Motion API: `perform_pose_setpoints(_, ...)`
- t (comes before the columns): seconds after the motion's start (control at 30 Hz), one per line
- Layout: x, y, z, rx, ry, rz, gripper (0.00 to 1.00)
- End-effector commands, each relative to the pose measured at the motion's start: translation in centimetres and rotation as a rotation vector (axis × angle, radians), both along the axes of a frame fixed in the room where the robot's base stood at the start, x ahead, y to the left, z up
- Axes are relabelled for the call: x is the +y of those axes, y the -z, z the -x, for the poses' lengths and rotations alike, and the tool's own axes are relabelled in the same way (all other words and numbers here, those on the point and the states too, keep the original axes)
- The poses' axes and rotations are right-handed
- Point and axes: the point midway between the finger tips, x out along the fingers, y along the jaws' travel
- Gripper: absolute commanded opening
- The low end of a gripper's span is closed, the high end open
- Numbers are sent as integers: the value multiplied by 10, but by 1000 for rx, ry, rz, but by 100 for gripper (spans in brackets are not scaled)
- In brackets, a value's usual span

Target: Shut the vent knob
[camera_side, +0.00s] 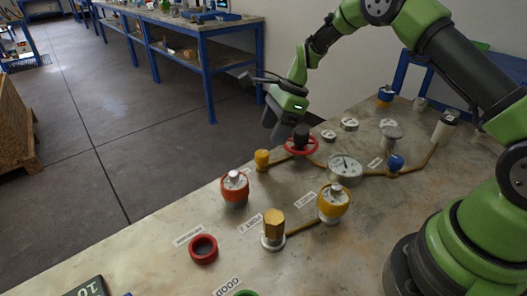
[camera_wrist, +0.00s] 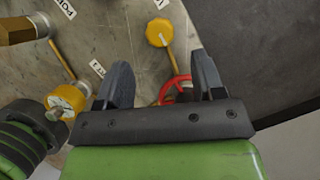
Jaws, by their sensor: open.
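In the side view, my gripper (camera_side: 281,128) hangs above the far-left part of the bench, close to a red handwheel (camera_side: 301,146) with a dark hub. A small yellow knob (camera_side: 262,159) stands just left of the wheel. A blue knob (camera_side: 396,162) is farther right. I cannot read a vent label, so I cannot tell which is the vent knob. In the wrist view, my gripper (camera_wrist: 163,68) is open, with nothing between its fingers. Part of the red handwheel (camera_wrist: 175,90) shows beside the right finger, partly hidden. A round yellow knob (camera_wrist: 158,33) lies beyond the fingertips.
A pressure gauge (camera_side: 345,170) stands right of the wheel. Red-orange (camera_side: 235,187) and yellow (camera_side: 333,203) capped vessels, a brass hex-topped fitting (camera_side: 273,230) and a red ring (camera_side: 203,249) occupy the nearer bench. Thin yellow pipes link several fittings. The bench's left edge is close by.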

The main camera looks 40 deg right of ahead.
Motion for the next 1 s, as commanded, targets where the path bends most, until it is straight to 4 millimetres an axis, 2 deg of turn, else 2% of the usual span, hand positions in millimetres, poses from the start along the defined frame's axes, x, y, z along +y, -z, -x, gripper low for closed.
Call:
perform_pose_setpoints(0.1,9,23,-3,3,-2,0,62)
perform_pose_setpoints(0.3,20,52,-8,1,-3,1,62)
perform_pose_setpoints(0.5,25,64,-10,-1,-3,0,62)
perform_pose_setpoints(0.77,25,65,-10,-2,-2,1,62)
perform_pose_setpoints(0.97,25,65,-10,-2,-2,1,16)
perform_pose_setpoints(1.0,25,65,-10,-2,-2,1,14)
